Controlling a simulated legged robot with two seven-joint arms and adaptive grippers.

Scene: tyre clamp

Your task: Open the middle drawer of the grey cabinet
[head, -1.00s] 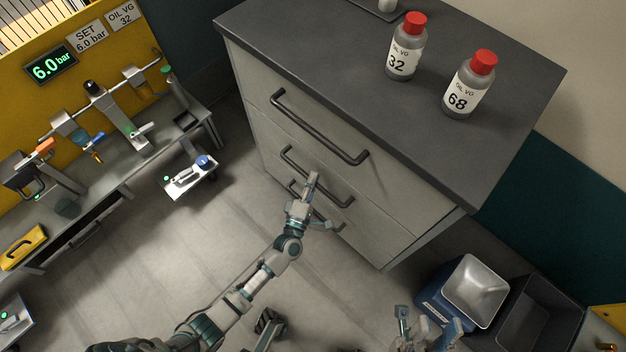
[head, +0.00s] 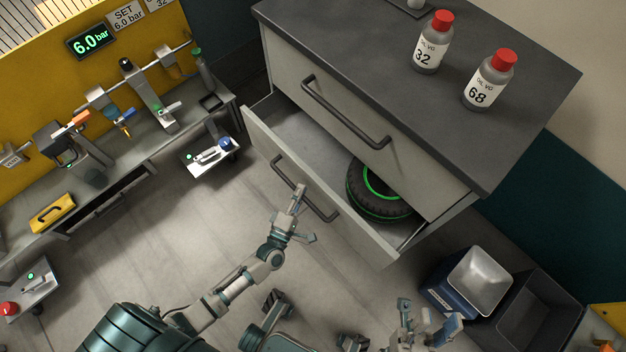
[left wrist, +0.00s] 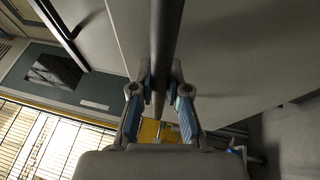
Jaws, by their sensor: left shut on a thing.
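The grey cabinet (head: 480,165) has a dark top and light drawer fronts. Its middle drawer (head: 262,138) stands well open, and a black tyre with a green ring (head: 372,190) lies inside at the right end. My left gripper (head: 299,190) is shut on the dark bar handle (head: 282,172) of this drawer. In the left wrist view the handle (left wrist: 164,40) runs between the two fingers (left wrist: 160,88). The top drawer (head: 320,85) is closed. The bottom drawer is hidden behind the open one. My right gripper (head: 428,318) is open and empty, low at the right.
Two red-capped oil bottles, 32 (head: 432,45) and 68 (head: 488,80), stand on the cabinet top. A blue bin (head: 445,290) and a dark bin (head: 535,310) stand at the lower right. A workbench (head: 130,150) lines the left. Floor before the drawer is clear.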

